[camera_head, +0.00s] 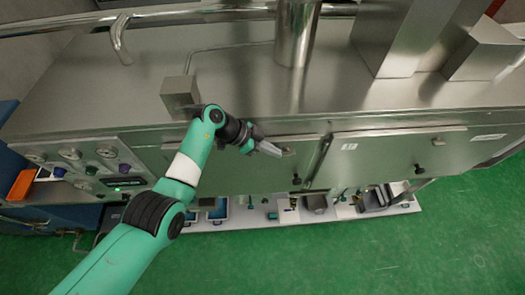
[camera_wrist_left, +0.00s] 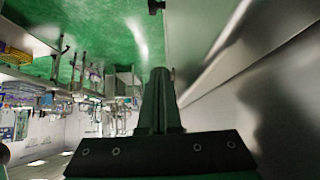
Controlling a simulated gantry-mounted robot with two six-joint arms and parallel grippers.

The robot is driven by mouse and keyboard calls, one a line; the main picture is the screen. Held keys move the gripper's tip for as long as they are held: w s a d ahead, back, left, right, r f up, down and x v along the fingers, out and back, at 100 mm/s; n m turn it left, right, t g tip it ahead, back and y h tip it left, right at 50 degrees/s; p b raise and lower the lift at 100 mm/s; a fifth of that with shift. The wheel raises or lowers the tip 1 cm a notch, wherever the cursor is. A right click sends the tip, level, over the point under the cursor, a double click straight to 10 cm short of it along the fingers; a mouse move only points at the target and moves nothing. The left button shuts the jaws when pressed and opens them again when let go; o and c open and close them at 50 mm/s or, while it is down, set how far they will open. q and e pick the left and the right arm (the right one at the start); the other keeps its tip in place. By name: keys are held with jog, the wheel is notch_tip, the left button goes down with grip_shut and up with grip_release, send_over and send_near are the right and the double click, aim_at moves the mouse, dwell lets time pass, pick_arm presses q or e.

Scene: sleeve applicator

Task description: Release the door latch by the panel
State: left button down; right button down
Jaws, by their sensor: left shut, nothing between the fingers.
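A steel door (camera_head: 240,178) sits on the machine front, right of the control panel (camera_head: 88,170) with its gauges, knobs and lit green display. A small black latch knob (camera_head: 296,180) is near this door's lower right corner. My left gripper (camera_head: 272,149) is in front of the door's upper part, above and left of that knob and apart from it. In the left wrist view the gripper's fingers (camera_wrist_left: 158,85) are together with nothing between them. A dark knob (camera_wrist_left: 155,6) shows at that view's top edge; I cannot tell which one it is. My right gripper is not in view.
A second steel door (camera_head: 385,160) with its own black knob (camera_head: 418,168) is to the right. A steel box (camera_head: 180,96) juts out above my left forearm. A low white shelf (camera_head: 300,217) with several items runs below the doors. Green floor (camera_head: 330,265) lies open in front.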

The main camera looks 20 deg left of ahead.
pick_arm(q)
jog(key=shift+d+r, duration=0.1)
jog(key=a+f+p+v, duration=0.1)
jog(key=p+v, duration=0.2)
jog(key=v, duration=1)
jog(key=shift+s+p, duration=0.2)
jog(key=shift+p, duration=0.1)
